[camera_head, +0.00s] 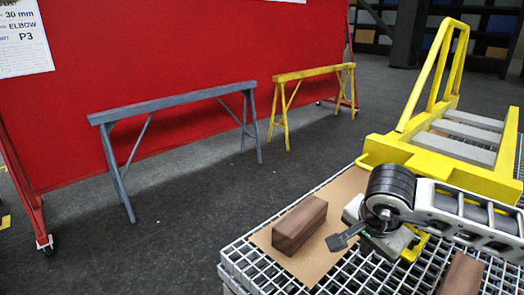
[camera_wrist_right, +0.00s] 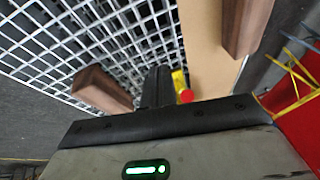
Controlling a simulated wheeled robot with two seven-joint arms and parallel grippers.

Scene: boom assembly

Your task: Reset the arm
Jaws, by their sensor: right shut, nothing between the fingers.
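My right gripper (camera_head: 340,240) reaches in from the right over the grid-topped platform. Its dark fingers are shut and empty, and they also show in the wrist view (camera_wrist_right: 158,87). A brown wooden block (camera_head: 300,225) lies on a tan board, just left of the fingertips and apart from them; in the wrist view it is at the upper right (camera_wrist_right: 245,25). A second brown block (camera_head: 461,275) lies on the grid below my right arm, cut off by the frame edge; it also shows in the wrist view (camera_wrist_right: 101,90). My left gripper is not in view.
The white wire grid (camera_head: 250,268) carries the tan board (camera_head: 340,190). A yellow part (camera_head: 414,246) sits partly hidden behind my gripper. Yellow steps (camera_head: 440,155) stand behind right. Grey (camera_head: 180,98) and yellow (camera_head: 305,73) trestles stand before a red panel (camera_head: 190,50). The dark floor between is clear.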

